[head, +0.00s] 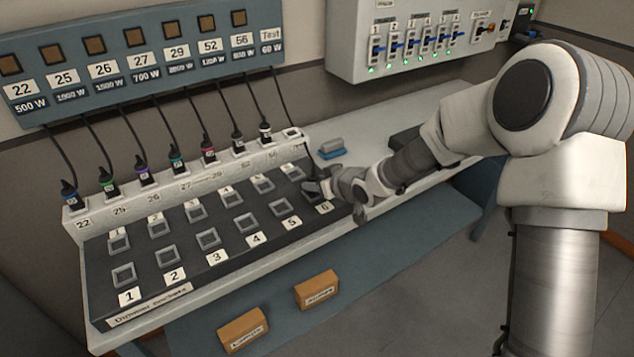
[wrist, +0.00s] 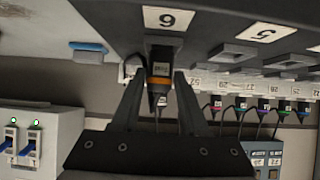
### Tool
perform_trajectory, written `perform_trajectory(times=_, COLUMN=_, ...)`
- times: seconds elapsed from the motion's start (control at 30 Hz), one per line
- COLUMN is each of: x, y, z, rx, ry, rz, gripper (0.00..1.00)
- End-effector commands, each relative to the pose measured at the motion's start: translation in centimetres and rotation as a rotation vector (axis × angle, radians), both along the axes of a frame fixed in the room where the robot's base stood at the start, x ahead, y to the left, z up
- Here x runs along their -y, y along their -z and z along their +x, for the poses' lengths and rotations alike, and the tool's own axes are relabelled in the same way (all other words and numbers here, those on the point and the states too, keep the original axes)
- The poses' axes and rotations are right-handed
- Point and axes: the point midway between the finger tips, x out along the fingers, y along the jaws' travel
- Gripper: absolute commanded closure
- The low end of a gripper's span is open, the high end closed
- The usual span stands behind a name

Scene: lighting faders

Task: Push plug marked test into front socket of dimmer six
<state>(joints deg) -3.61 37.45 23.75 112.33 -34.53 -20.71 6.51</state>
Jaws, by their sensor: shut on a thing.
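My gripper (head: 318,187) is at the right end of the black dimmer socket panel (head: 139,297), over the front socket of dimmer six. In the wrist view my gripper (wrist: 160,82) is shut on a dark plug with an orange band (wrist: 160,70); the band's small lettering is blurred. The plug's dark end lies at the socket beside the label 6 (wrist: 171,18). I cannot tell whether it is inside or just short of it. In the head view my gripper hides the plug and that socket; the label 6 (head: 325,208) shows.
Several plugs stand in the white numbered rail (head: 184,179) behind the sockets, their cables running up to the blue-grey lamp board (head: 100,78). A blue-and-grey block (head: 331,149) lies on the bench to the right. A switch box (head: 412,50) hangs on the wall.

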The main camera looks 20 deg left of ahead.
Motion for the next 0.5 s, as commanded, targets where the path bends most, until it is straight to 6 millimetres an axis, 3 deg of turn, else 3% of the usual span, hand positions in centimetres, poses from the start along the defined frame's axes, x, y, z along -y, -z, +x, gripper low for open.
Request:
perform_trajectory(times=0.03, x=0.07, y=0.31, z=-0.11, rx=-0.006, ry=0.0, rz=-0.003, gripper=0.54)
perform_trajectory(times=0.23, x=0.04, y=0.24, z=-0.09, rx=-0.004, ry=0.0, rz=-0.003, gripper=0.21)
perform_trajectory(times=0.5, x=0.07, y=0.14, z=-0.09, rx=-0.004, ry=0.0, rz=-0.002, gripper=0.21)
